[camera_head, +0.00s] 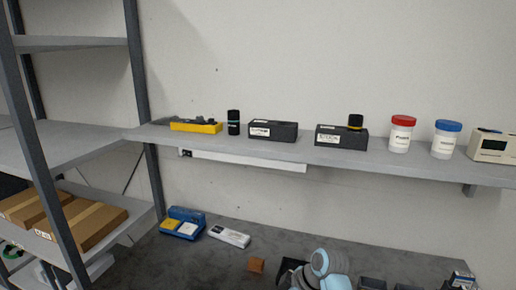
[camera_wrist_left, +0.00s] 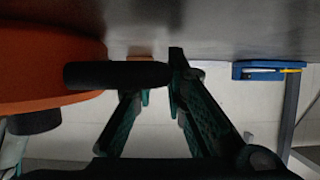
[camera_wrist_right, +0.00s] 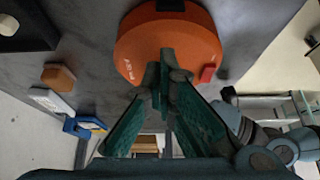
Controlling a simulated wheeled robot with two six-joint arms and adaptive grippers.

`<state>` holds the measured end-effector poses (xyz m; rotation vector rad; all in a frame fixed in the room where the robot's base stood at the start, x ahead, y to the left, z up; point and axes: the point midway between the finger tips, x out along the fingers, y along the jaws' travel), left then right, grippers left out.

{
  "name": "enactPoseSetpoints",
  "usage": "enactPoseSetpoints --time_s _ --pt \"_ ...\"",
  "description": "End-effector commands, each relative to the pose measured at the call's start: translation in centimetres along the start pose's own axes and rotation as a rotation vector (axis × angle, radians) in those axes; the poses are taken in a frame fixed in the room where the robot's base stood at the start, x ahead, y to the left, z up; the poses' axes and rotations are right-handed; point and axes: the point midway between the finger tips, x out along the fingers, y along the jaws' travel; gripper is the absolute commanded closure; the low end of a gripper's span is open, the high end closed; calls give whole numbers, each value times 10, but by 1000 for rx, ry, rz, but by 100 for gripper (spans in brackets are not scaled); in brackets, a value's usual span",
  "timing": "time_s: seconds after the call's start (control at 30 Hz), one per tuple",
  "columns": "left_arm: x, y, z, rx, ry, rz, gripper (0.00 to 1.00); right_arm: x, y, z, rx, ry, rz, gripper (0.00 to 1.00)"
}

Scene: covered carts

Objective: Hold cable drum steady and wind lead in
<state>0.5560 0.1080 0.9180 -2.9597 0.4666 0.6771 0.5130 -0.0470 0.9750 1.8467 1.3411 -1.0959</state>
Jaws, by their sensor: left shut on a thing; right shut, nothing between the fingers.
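The orange cable drum (camera_wrist_right: 150,40) fills the upper middle of the right wrist view, with pale lettering on its face. Its edge also shows at the upper left of the left wrist view (camera_wrist_left: 45,50). A black bar-shaped handle (camera_wrist_left: 115,75) lies beside the drum there. My left gripper (camera_wrist_left: 160,75) is shut on this handle, though the contact is partly hidden. My right gripper (camera_wrist_right: 164,62) is shut and empty, its tips in front of the drum face. A small red part (camera_wrist_right: 207,73) shows at the drum's lower right edge. The lead cannot be made out. The head view does not show the drum.
A wall shelf (camera_head: 215,142) holds a yellow tray (camera_head: 196,126), black boxes (camera_head: 273,130) and lidded jars (camera_head: 401,134). Below, a brown block (camera_head: 256,265), a blue case (camera_head: 184,222) and a white box (camera_head: 229,237) lie on the dark worktop. A metal rack (camera_head: 70,150) stands at left.

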Motion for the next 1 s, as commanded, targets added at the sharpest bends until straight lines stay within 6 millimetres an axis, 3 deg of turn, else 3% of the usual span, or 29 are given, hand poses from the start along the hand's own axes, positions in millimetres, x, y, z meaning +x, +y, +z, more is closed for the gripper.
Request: enactPoseSetpoints --time_s 1.0 --pt "0 1 1 -2 -2 2 100 2 -18 -2 1 1 -4 100"
